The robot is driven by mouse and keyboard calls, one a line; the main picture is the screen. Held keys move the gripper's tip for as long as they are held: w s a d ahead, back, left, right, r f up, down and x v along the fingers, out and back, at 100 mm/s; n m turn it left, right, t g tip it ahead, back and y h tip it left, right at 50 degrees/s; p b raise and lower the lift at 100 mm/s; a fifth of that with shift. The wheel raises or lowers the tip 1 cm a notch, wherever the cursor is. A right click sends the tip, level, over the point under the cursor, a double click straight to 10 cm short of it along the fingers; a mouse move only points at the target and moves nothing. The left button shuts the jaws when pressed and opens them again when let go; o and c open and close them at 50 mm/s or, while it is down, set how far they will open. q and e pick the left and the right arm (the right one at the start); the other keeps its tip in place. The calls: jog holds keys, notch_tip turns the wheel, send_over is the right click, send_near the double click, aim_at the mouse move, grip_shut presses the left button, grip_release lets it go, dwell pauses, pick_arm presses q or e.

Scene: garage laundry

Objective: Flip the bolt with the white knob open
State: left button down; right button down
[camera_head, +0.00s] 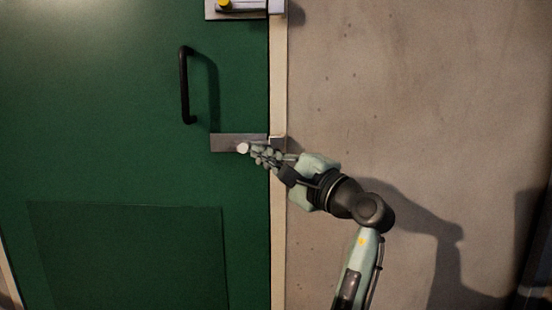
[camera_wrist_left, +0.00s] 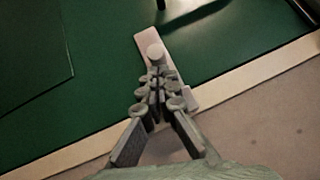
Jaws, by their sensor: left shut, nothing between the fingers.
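The bolt with the white knob sits on a grey metal plate (camera_head: 228,142) at the right edge of the green door, below the black handle. Its white knob (camera_head: 243,148) shows at the plate's middle, and the knob also shows in the left wrist view (camera_wrist_left: 156,51). My left gripper (camera_head: 256,152) is shut and empty, with its fingertips right beside the knob on its right side. In the wrist view the fingertips (camera_wrist_left: 158,74) point at the knob; whether they touch it I cannot tell. The fingers hide part of the bolt. My right gripper is not in view.
A second bolt with a yellow knob (camera_head: 223,4) is at the top edge of the head view. A black pull handle (camera_head: 185,85) stands out from the green door (camera_head: 110,150). A pale frame strip (camera_head: 279,230) separates the door from the bare wall (camera_head: 420,90).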

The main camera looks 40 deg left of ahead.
aim_at(243, 153)
pick_arm(q)
jog(key=shift+a, duration=0.15)
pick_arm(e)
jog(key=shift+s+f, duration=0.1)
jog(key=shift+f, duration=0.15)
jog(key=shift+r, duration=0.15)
